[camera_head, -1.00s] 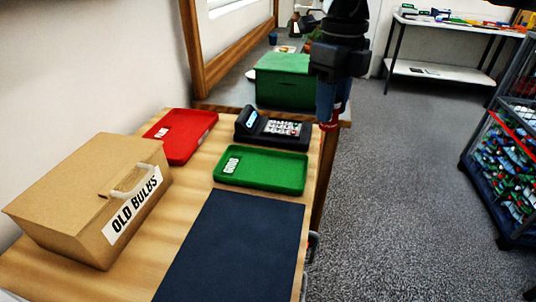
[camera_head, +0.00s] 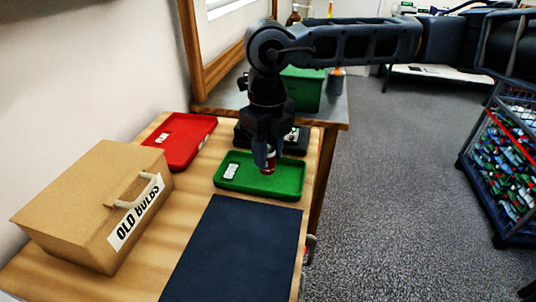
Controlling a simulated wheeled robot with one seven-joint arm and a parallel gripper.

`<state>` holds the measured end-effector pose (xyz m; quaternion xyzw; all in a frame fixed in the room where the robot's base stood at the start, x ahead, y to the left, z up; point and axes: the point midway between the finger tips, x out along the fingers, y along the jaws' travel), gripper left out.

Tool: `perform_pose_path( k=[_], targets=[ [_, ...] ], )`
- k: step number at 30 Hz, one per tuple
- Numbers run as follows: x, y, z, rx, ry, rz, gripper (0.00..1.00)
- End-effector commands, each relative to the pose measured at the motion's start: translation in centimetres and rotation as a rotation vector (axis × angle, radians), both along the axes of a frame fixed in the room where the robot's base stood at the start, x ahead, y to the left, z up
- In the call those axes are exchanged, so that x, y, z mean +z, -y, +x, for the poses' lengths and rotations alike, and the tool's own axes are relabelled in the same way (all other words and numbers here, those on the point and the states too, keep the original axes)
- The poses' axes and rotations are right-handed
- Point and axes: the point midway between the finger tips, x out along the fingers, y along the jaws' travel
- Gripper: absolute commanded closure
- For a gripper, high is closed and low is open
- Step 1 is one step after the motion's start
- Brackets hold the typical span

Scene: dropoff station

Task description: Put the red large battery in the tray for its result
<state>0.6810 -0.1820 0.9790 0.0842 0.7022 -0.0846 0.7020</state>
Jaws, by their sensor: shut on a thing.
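My gripper (camera_head: 265,158) points down over the green tray (camera_head: 291,193), near its back edge. It is shut on the red large battery (camera_head: 270,165), whose red side shows between and below the fingers. I cannot tell whether the battery touches the tray floor. The green tray has a white label, too small to read here, at its left end and looks otherwise empty. The red tray (camera_head: 188,143) lies to the left and further back, with a small white label and nothing else in it.
A dark tester (camera_head: 297,142) stands behind the green tray, partly hidden by my gripper. A cardboard box marked OLD BULBS (camera_head: 85,200) stands on the left. A dark mat (camera_head: 235,250) lies in front. A green box (camera_head: 303,88) stands on the grey table behind.

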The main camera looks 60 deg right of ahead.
Motion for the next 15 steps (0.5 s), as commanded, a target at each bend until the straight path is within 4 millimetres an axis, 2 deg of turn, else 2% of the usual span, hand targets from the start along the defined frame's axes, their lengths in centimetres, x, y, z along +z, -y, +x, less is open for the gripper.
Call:
perform_pose_path(
  k=[5, 15],
  targets=[
    [-1.7, 0.0, 0.0, -0.001, 0.0, 0.003, 1.0],
    [-2.1, 0.0, 0.0, 0.0, 0.001, 0.001, 1.0]
  ],
)
